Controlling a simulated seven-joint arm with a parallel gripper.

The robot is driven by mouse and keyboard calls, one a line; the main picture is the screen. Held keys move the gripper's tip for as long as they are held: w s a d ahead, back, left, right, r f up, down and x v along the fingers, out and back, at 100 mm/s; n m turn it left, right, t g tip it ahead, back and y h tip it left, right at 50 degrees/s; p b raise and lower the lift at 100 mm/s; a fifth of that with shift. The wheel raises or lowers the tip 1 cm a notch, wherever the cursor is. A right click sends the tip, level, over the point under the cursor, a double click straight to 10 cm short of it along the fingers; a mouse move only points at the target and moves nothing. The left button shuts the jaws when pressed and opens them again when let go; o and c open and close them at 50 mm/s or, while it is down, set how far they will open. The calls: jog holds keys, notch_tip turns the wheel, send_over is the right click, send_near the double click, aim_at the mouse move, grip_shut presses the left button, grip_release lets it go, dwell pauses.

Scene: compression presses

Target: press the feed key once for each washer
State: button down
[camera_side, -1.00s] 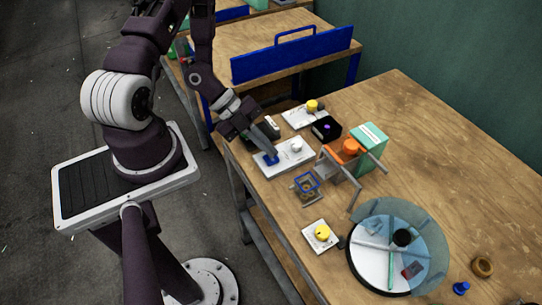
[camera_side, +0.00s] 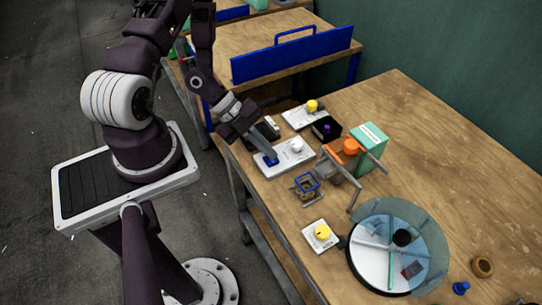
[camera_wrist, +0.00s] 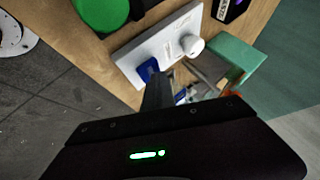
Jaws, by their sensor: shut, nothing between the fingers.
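A white panel (camera_side: 295,163) on the bench carries a blue key (camera_side: 270,160) and a white round knob (camera_side: 296,145). My gripper (camera_side: 274,156) is shut and empty, pointing down with its tips at the blue key. In the wrist view the shut fingers (camera_wrist: 155,92) end at the lower edge of the blue key (camera_wrist: 149,67); I cannot tell how far the key is pushed in. The white knob (camera_wrist: 192,45) stands clear of the fingers. No washer can be made out for certain. A brown ring (camera_side: 482,267) lies at the right of the bench.
A black box (camera_side: 326,129) stands behind. A round glass-topped dish (camera_side: 425,250) and a yellow-knobbed plate (camera_side: 322,233) are nearer. The right bench is mostly clear.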

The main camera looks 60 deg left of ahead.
jog(key=shift+r, duration=0.9)
jog(key=shift+r, duration=2.55)
